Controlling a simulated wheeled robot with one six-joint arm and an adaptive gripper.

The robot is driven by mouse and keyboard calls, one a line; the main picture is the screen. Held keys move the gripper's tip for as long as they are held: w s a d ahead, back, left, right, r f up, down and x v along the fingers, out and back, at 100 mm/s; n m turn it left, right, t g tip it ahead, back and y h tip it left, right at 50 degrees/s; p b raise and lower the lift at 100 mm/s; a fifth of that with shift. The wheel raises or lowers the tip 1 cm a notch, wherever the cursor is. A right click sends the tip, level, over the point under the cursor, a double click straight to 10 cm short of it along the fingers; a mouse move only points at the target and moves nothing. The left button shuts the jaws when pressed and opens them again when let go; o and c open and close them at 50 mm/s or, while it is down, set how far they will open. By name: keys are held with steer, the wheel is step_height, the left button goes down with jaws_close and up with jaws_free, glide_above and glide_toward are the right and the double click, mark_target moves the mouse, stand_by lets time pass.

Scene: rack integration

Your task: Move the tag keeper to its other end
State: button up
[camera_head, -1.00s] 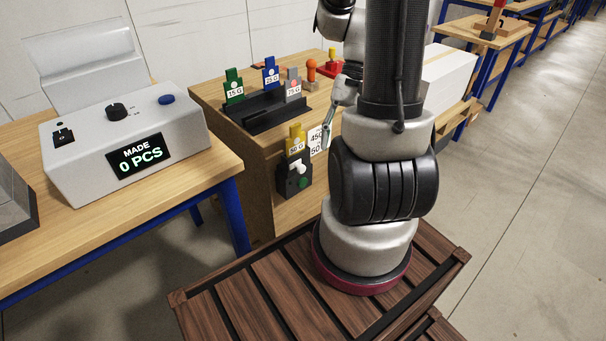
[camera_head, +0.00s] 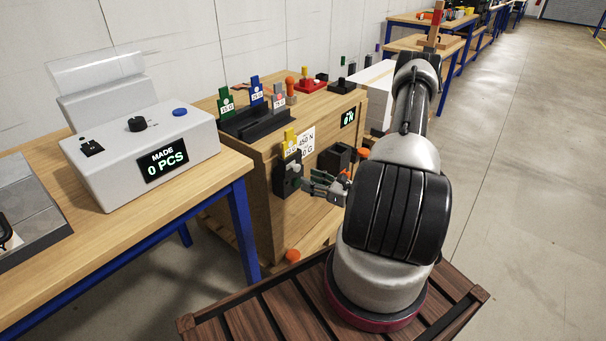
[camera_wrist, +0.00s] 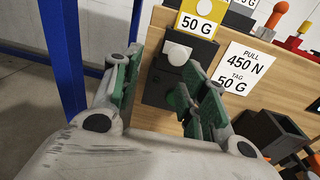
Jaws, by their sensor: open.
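A black holder (camera_head: 287,178) is mounted on the front of the wooden cabinet, with a yellow 50 G tag (camera_head: 291,141) standing in its top. In the wrist view the yellow tag (camera_wrist: 198,24) is above the black holder (camera_wrist: 158,88). A pale round knob (camera_wrist: 177,53) sits on the holder's face below the tag; I cannot tell for certain that it is the keeper. My gripper (camera_head: 307,184) is just right of the holder. In the wrist view my gripper (camera_wrist: 163,97) is open and empty, its green-padded fingers spread below the knob. The right finger hides the holder's lower part.
A PULL 450 N, TAG 50 G sign (camera_wrist: 243,68) is right of the holder. A dark open box (camera_head: 336,158) juts from the cabinet front farther right. Green, blue and grey tags stand in a black rack (camera_head: 262,122) on top. A blue table leg (camera_wrist: 63,55) stands left.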

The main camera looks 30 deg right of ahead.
mark_target(299, 167)
steer(key=shift+t+h, duration=0.4)
steer(key=shift+t, duration=0.2)
steer(key=w, duration=0.5)
steer(key=w+a+r, duration=0.1)
steer(key=w, duration=0.2)
steer(key=shift+w, duration=0.3)
steer(key=shift+c, duration=0.2)
jaws_close()
